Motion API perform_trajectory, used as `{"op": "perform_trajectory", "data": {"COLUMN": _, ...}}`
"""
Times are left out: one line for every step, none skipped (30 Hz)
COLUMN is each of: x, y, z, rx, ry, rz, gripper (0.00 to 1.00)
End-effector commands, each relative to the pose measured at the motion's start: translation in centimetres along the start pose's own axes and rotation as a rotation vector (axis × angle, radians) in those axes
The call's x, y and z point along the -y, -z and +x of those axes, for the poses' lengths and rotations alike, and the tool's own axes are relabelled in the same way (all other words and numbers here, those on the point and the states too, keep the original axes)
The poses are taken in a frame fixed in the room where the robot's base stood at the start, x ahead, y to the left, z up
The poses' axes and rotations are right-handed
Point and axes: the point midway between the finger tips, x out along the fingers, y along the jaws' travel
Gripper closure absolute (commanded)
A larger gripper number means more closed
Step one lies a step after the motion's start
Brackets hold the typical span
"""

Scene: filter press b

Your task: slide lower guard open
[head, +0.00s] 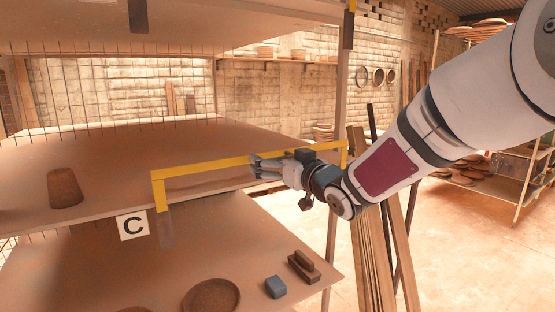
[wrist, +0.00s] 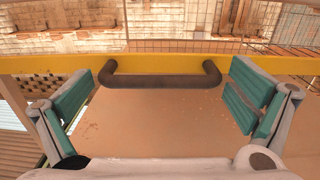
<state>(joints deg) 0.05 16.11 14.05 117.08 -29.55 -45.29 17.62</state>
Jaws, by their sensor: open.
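The lower guard (head: 205,169) is a yellow bar with short downturned ends, running along the front of the middle shelf. In the wrist view the yellow bar (wrist: 215,64) crosses the top, with a dark U-shaped handle (wrist: 165,81) on it. My gripper (head: 262,168) is at the right half of the guard in the head view and hides part of it. In the wrist view my gripper (wrist: 160,88) is open, with one teal-padded finger beyond each end of the handle. The handle appears between the fingers, and I see no clear contact.
A brown pot (head: 65,188) stands on the middle shelf (head: 110,150). The lower shelf holds a round dish (head: 211,297), a blue block (head: 275,287) and a brown block (head: 304,266). A "C" sign (head: 133,226) hangs at the shelf edge. Planks (head: 372,255) lean near my arm.

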Motion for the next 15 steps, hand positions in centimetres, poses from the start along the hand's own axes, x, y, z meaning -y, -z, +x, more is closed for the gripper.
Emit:
{"op": "perform_trajectory", "data": {"x": 0.02, "y": -0.02, "z": 0.08, "rx": 0.0, "ry": 0.0, "rz": 0.0, "gripper": 0.0}}
{"op": "perform_trajectory", "data": {"x": 0.02, "y": -0.02, "z": 0.09, "rx": 0.0, "ry": 0.0, "rz": 0.0, "gripper": 0.0}}
{"op": "perform_trajectory", "data": {"x": 0.02, "y": -0.02, "z": 0.09, "rx": 0.0, "ry": 0.0, "rz": 0.0, "gripper": 0.0}}
{"op": "perform_trajectory", "data": {"x": 0.02, "y": -0.02, "z": 0.09, "rx": 0.001, "ry": 0.0, "rz": 0.0, "gripper": 0.0}}
{"op": "perform_trajectory", "data": {"x": 0.02, "y": -0.02, "z": 0.08, "rx": 0.001, "ry": 0.0, "rz": 0.0, "gripper": 0.0}}
{"op": "perform_trajectory", "data": {"x": 0.02, "y": -0.02, "z": 0.08, "rx": 0.001, "ry": 0.0, "rz": 0.0, "gripper": 0.0}}
{"op": "perform_trajectory", "data": {"x": 0.01, "y": -0.02, "z": 0.07, "rx": 0.001, "ry": 0.0, "rz": 0.0, "gripper": 0.0}}
{"op": "perform_trajectory", "data": {"x": 0.01, "y": -0.02, "z": 0.07, "rx": 0.001, "ry": 0.0, "rz": 0.0, "gripper": 0.05}}
{"op": "perform_trajectory", "data": {"x": 0.01, "y": -0.02, "z": 0.06, "rx": 0.001, "ry": 0.0, "rz": 0.0, "gripper": 0.14}}
{"op": "perform_trajectory", "data": {"x": 0.01, "y": -0.02, "z": 0.06, "rx": 0.001, "ry": 0.0, "rz": 0.0, "gripper": 0.2}}
{"op": "perform_trajectory", "data": {"x": 0.01, "y": -0.01, "z": 0.06, "rx": 0.001, "ry": 0.0, "rz": 0.0, "gripper": 0.27}}
{"op": "perform_trajectory", "data": {"x": 0.01, "y": -0.01, "z": 0.06, "rx": 0.0, "ry": 0.0, "rz": 0.0, "gripper": 0.36}}
{"op": "perform_trajectory", "data": {"x": 0.02, "y": -0.01, "z": 0.06, "rx": 0.0, "ry": 0.0, "rz": 0.0, "gripper": 0.43}}
{"op": "perform_trajectory", "data": {"x": 0.02, "y": -0.01, "z": 0.06, "rx": 0.0, "ry": 0.0, "rz": 0.001, "gripper": 0.5}}
{"op": "perform_trajectory", "data": {"x": 0.03, "y": 0.0, "z": 0.06, "rx": 0.0, "ry": 0.0, "rz": 0.001, "gripper": 0.58}}
